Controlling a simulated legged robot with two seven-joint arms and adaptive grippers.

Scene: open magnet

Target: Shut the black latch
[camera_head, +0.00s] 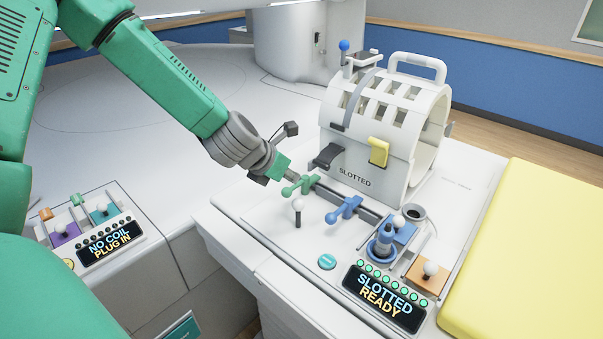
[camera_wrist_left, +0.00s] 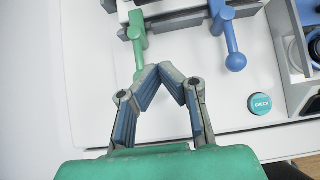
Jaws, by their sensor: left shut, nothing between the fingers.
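The black latch (camera_head: 328,155) is on the front of the white slotted coil (camera_head: 352,179), at its lower left. It sticks out toward the left, at a different angle from the upright yellow latch (camera_head: 378,151) beside it. My left gripper (camera_head: 289,176) is left of and below the black latch, apart from it, by the green lever (camera_head: 300,185). In the left wrist view its fingers (camera_wrist_left: 173,70) are shut with their tips together and nothing between them. The green lever (camera_wrist_left: 138,45) is just beyond them there. My right gripper is out of view.
A blue lever (camera_head: 345,210) and a white-knobbed stick (camera_head: 298,205) stand in front of the coil. A display (camera_head: 385,298) reads "SLOTTED READY". A yellow pad (camera_head: 530,260) lies at right. The white surface left of my left forearm is mostly clear.

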